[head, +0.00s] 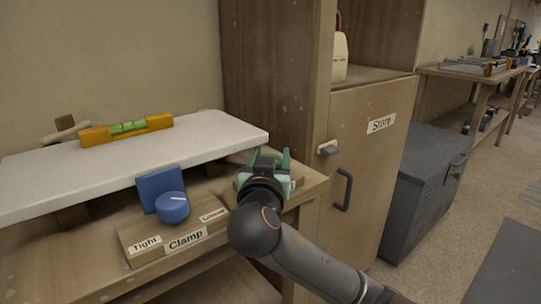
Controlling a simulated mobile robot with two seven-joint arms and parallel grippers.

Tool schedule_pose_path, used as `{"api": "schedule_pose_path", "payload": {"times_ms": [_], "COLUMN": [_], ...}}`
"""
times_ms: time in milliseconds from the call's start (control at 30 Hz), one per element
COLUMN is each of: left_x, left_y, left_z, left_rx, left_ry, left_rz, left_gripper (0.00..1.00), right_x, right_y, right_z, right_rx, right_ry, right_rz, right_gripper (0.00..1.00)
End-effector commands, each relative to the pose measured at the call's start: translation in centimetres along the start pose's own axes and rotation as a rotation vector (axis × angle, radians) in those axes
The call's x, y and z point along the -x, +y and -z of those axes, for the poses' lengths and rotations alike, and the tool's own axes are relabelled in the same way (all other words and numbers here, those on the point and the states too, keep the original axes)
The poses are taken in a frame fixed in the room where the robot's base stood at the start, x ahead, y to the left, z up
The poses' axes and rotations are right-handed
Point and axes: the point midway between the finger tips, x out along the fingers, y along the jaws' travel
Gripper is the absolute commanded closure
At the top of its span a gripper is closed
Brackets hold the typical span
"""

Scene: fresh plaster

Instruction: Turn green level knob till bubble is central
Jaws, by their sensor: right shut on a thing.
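The orange spirit level (97,135) with a green vial (127,127) lies on a white board (200,137) at the left. The bubble is too small to place surely. My right gripper (267,160) is at the right end of the bench, just beyond the board's right corner. It is shut on the green level knob, which is mostly hidden by the gripper; only green parts show around it. My left gripper is not in view.
A blue knob (172,207) sits on a wooden block (150,232) labelled Clamp, with Tight and Loosen labels, left of my right gripper. A wooden cabinet (345,220) labelled Store stands close on the right. A grey chest (420,180) stands beyond it.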

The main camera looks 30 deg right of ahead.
Motion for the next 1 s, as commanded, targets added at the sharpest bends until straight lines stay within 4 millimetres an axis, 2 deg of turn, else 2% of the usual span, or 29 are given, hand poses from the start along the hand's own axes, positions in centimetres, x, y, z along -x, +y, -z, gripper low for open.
{"api": "schedule_pose_path", "payload": {"times_ms": [100, 133, 367, 633, 733, 867, 1000], "left_x": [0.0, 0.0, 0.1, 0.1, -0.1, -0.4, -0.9], "left_y": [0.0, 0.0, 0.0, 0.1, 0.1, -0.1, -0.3], "left_z": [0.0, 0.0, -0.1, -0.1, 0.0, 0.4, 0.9], "left_rx": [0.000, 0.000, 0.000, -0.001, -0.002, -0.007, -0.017], "left_ry": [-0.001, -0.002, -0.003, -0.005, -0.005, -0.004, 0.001], "left_rz": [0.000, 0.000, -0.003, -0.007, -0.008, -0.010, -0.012], "left_gripper": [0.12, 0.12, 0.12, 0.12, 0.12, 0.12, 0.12], "right_x": [-0.1, -0.1, -0.1, 0.0, 0.7, 2.7, 5.8], "right_y": [0.1, 0.1, 0.1, 0.0, -0.1, -0.1, -0.1], "right_z": [0.0, 0.0, 0.0, 0.0, 0.1, 0.1, 0.1], "right_rx": [0.002, 0.002, 0.001, 0.000, 0.000, -0.003, -0.003], "right_ry": [0.001, 0.001, 0.001, 0.000, 0.000, -0.003, -0.004], "right_rz": [-0.002, -0.003, -0.001, 0.000, 0.002, 0.005, 0.006], "right_gripper": [0.97, 0.40, 0.14, 0.12, 0.12, 0.12, 0.12]}}
